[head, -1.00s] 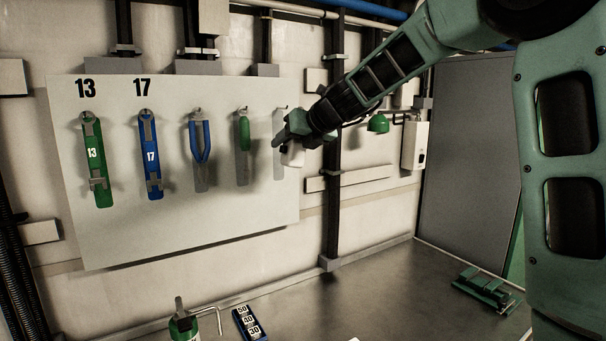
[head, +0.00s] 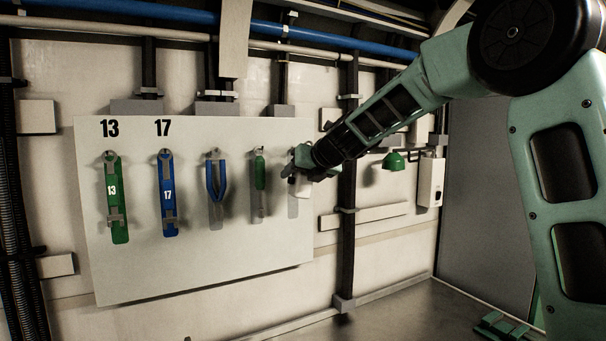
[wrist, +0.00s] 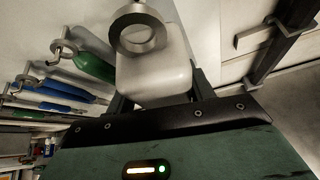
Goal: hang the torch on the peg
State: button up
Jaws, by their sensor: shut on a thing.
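The torch is a pale, rounded body (wrist: 155,72) with a grey metal ring (wrist: 137,28) at its top end in the wrist view. My gripper (wrist: 152,98) is shut on it. In the head view my gripper (head: 303,168) is at the right end of the tool board, with the pale torch (head: 301,187) below its fingers. A grey outline (head: 293,208) shows on the board beneath. The peg above this outline is hidden behind my gripper in the head view. I cannot tell whether the ring is around a peg.
The white board (head: 200,265) holds a green wrench (head: 117,205), a blue wrench (head: 168,200), blue-handled pliers (head: 214,180) and a green-handled tool (head: 260,172) close left of my gripper. A dark upright post (head: 347,240) and green lamp (head: 394,161) are to the right.

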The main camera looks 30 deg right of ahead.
jog(key=shift+w+f+p, duration=0.2)
jog(key=shift+w+p, duration=0.45)
jog(key=shift+w, duration=0.75)
jog(key=shift+w+f+p, duration=0.15)
jog(key=shift+w+p, duration=0.45)
jog(key=shift+w, duration=0.8)
